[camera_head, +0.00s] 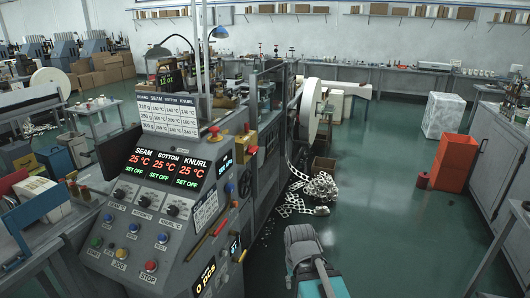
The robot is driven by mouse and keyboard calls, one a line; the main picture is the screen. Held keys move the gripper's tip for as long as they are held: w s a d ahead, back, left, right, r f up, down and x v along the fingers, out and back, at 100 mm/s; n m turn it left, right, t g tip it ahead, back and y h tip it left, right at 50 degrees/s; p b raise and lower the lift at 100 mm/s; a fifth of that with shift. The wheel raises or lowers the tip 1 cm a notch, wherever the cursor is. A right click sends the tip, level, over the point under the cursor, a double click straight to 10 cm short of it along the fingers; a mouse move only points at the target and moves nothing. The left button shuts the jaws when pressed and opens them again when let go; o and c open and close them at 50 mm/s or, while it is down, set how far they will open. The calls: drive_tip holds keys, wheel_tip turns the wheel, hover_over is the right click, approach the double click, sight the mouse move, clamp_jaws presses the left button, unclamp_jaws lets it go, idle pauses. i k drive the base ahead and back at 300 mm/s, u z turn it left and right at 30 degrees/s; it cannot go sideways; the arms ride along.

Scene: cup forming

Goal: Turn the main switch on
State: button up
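The grey control panel (152,215) of a machine stands left of centre. Its display (163,165) is lit and reads SEAM, BOTTOM and KNURL, each 25 °C with SET OFF. Below are black rotary knobs (147,201) and coloured push buttons, one of them a red STOP button (151,266). A yellow piece with a red part (251,142), which may be the main switch, sits on the machine's side at the panel's right; its position cannot be read. A grey and teal part at the bottom centre appears to be my own arm. No gripper fingers show.
White scrap strips (318,188) lie on the floor beside the machine. An orange bin (455,163) and a white block (443,115) stand at the right, near a workbench (504,145). The green floor right of the machine is largely clear. A bench (40,215) flanks the panel's left.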

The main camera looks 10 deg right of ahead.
sight(251, 151)
drive_tip(key=u, duration=0.15)
drive_tip(key=i, duration=0.9)
drive_tip(key=z, duration=0.1)
drive_tip(key=k, duration=0.65)
drive_tip(key=z, duration=0.25)
drive_tip(key=i, duration=0.5)
drive_tip(key=z, duration=0.4)
